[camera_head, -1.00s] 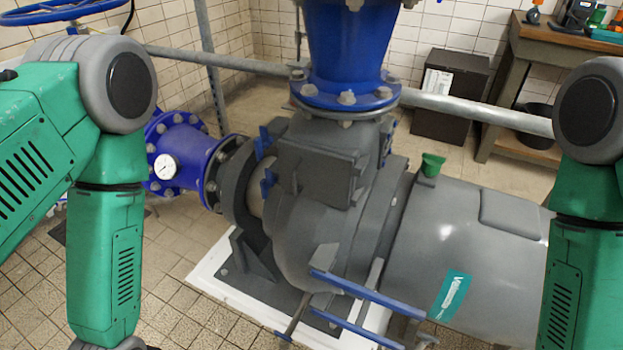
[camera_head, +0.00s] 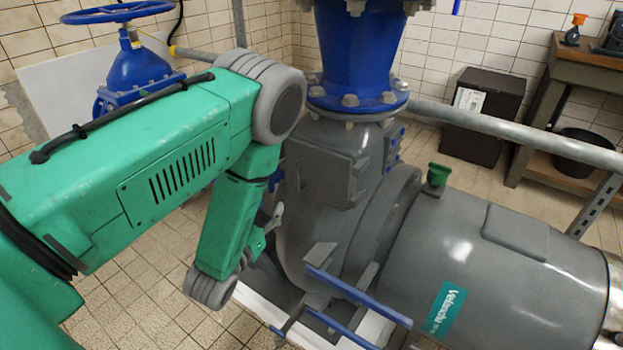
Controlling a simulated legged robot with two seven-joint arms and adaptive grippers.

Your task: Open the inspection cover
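The inspection cover (camera_head: 322,176) is a dark grey rectangular plate on the upper side of the grey pump casing (camera_head: 300,245), below the blue vertical pipe. It looks closed against the casing. A blue fitting (camera_head: 277,180) at its left edge is partly hidden by my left arm. My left gripper (camera_head: 272,222) is below and left of the cover, close in front of the casing, partly hidden behind my green forearm. Its finger opening is too small and covered to judge. I see no contact with the cover. My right gripper is out of view.
A blue flanged pipe (camera_head: 358,50) rises above the pump. Blue rails (camera_head: 355,295) stand low in front. A grey motor (camera_head: 480,265) fills the right. A blue handwheel valve (camera_head: 135,65) is at the back left. A grey horizontal pipe (camera_head: 520,130) crosses behind.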

